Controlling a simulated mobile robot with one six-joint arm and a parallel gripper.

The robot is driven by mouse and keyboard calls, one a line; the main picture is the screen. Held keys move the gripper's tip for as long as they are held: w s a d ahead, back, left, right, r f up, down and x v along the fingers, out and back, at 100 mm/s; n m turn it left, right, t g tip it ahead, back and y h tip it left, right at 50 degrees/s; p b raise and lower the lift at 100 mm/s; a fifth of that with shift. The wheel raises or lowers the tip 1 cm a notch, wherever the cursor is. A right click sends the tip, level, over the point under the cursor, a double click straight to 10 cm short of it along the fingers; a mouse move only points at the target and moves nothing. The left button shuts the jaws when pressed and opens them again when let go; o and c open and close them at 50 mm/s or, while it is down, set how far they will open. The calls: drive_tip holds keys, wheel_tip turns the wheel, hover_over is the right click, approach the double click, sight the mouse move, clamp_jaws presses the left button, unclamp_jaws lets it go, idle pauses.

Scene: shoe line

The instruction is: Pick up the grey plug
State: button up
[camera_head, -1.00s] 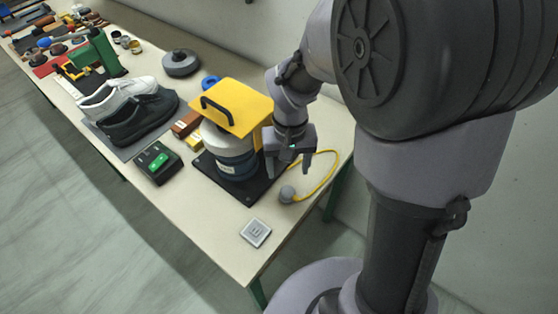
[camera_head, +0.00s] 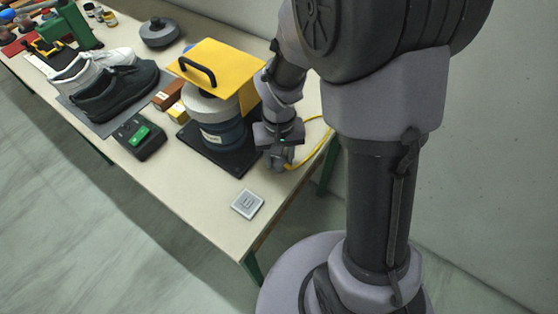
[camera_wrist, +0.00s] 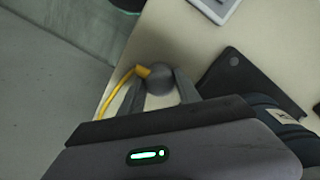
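The grey plug (camera_wrist: 160,78) is a rounded grey piece on the end of a yellow cable (camera_wrist: 115,95), which also shows in the head view (camera_head: 318,143). It is at the tabletop near the table edge. My gripper (camera_wrist: 158,76) points down at it, with one finger on each side of the plug. The fingers look open, with the plug between their tips; I cannot tell whether either touches it. In the head view my gripper (camera_head: 280,164) is low over the table and mostly hides the plug.
A black base (camera_head: 228,160) with a grey drum and yellow plate (camera_head: 225,68) stands just left of my gripper. A white square socket plate (camera_head: 247,204) lies nearer the front. A black box with a green display (camera_head: 140,137) and shoes (camera_head: 115,92) are farther left.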

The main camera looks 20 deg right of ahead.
clamp_jaws()
drive_tip(key=shift+r, duration=0.15)
